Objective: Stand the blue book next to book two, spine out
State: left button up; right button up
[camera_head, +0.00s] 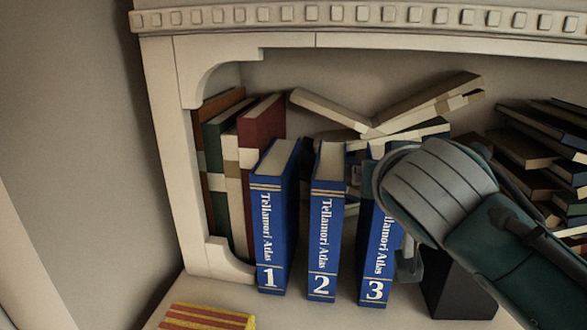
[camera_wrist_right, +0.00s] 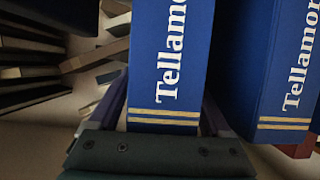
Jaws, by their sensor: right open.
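Three blue Tellamori Atlas books stand upright, spines out, on the shelf in the head view: book one (camera_head: 275,225), book two (camera_head: 325,230) and book three (camera_head: 375,270). A gap separates book two from book three. My right gripper (camera_head: 408,258) is at book three, and my arm hides part of that book. In the right wrist view, my right gripper (camera_wrist_right: 166,112) is open, with its fingers on either side of the blue spine of book three (camera_wrist_right: 170,55). Book two (camera_wrist_right: 275,70) stands to its right there. Whether the fingers touch the book is unclear. My left gripper is out of view.
Brown, green and red books (camera_head: 262,120) lean at the shelf's left end. Loose books (camera_head: 425,105) lie piled behind the atlases. More stacked books (camera_head: 535,140) are at right. A black block (camera_head: 455,292) stands right of book three. A yellow-red striped object (camera_head: 205,318) lies in front.

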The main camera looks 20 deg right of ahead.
jog(key=p+v, duration=0.1)
jog(key=v, duration=1.1)
jog(key=s+a+f+n+g+y, duration=0.2)
jog(key=s+f+n+g+y, duration=0.1)
jog(key=s+f, duration=0.3)
jog(key=s+a+f+n+g+y, duration=0.2)
jog(key=s+f+n+g+y, duration=0.2)
jog(key=s+f, duration=0.3)
jog(key=s+n, duration=0.1)
jog(key=s, duration=0.3)
jog(key=shift+s+g, duration=0.35)
jog(key=shift+g, duration=0.05)
jog(key=shift+f, duration=0.1)
